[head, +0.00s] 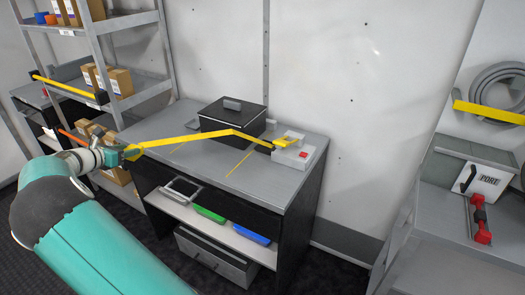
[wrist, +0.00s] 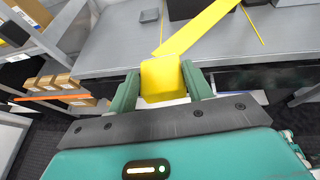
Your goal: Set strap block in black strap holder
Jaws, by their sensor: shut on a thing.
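The yellow strap block (wrist: 162,79) is between the two green fingers of my gripper (wrist: 161,86), which is shut on it. In the head view my gripper (head: 132,152) is in the air off the left end of the grey-topped table (head: 225,160). A yellow strap (head: 190,139) runs from it over the table to a grey unit with a red button (head: 304,155). A small black piece (head: 102,97) sits at the right end of a yellow bar (head: 66,88) on the left rack. I cannot tell whether it is the black strap holder.
A black lidded box (head: 232,117) stands at the back of the table, behind the strap. The left rack (head: 93,50) holds several cardboard boxes. Blue and green bins (head: 209,214) lie on the shelf below the table. A grey bench (head: 445,215) stands at right.

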